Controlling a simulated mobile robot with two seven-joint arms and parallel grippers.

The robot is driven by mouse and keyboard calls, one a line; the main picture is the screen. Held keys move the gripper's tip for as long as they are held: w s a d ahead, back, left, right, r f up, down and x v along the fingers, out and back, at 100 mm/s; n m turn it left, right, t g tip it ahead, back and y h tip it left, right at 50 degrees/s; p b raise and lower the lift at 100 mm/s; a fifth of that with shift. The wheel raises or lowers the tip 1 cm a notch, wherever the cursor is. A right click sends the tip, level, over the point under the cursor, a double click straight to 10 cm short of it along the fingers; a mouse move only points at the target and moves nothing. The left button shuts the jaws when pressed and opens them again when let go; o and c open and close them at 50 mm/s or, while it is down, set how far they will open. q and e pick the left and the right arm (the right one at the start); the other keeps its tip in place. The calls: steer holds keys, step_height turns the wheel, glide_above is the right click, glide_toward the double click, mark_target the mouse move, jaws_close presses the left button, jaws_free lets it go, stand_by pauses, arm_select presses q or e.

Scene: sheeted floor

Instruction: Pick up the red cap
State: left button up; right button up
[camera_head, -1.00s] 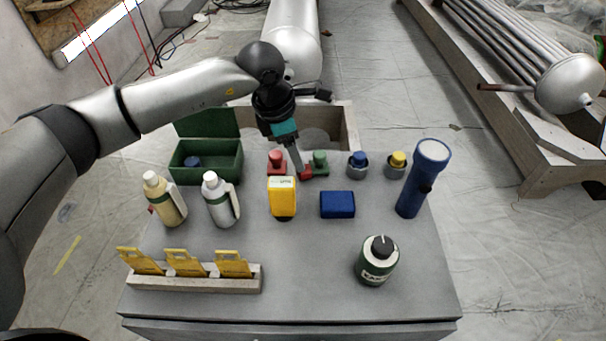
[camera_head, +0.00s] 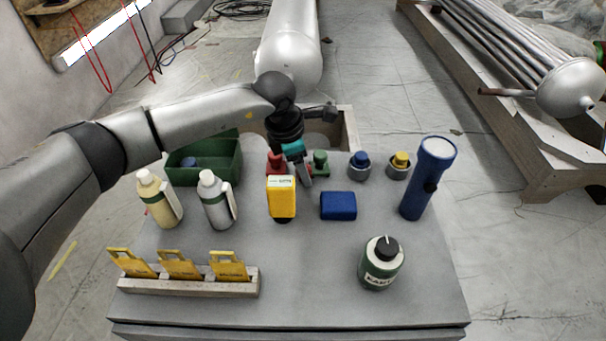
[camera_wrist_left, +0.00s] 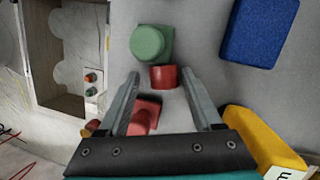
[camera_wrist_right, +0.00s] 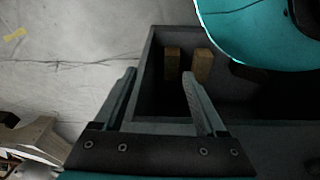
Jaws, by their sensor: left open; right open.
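A small red cap (camera_wrist_left: 163,76) lies on the table against the green knob's base (camera_wrist_left: 150,43) in the left wrist view. It appears between the fingertips of my left gripper (camera_wrist_left: 160,75), which is open and empty; I cannot tell the height gap. A red piece with a square base (camera_wrist_left: 145,114) sits nearer the left finger; it also shows in the head view (camera_head: 275,163). In the head view my left gripper (camera_head: 305,178) points down at the back of the table and mostly hides the cap. My right gripper (camera_wrist_right: 158,74) is open and empty, away from the cap.
A yellow device (camera_head: 281,197) and a blue box (camera_head: 338,205) stand just in front of my left gripper. Blue-topped (camera_head: 359,165) and yellow-topped (camera_head: 399,165) pieces and a blue flashlight (camera_head: 428,178) are to the right. A green box (camera_head: 215,168) and bottles (camera_head: 215,200) are left.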

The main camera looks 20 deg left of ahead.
arm_select(q)
steer(key=shift+f, duration=0.1)
jaws_close()
stand_by(0.5)
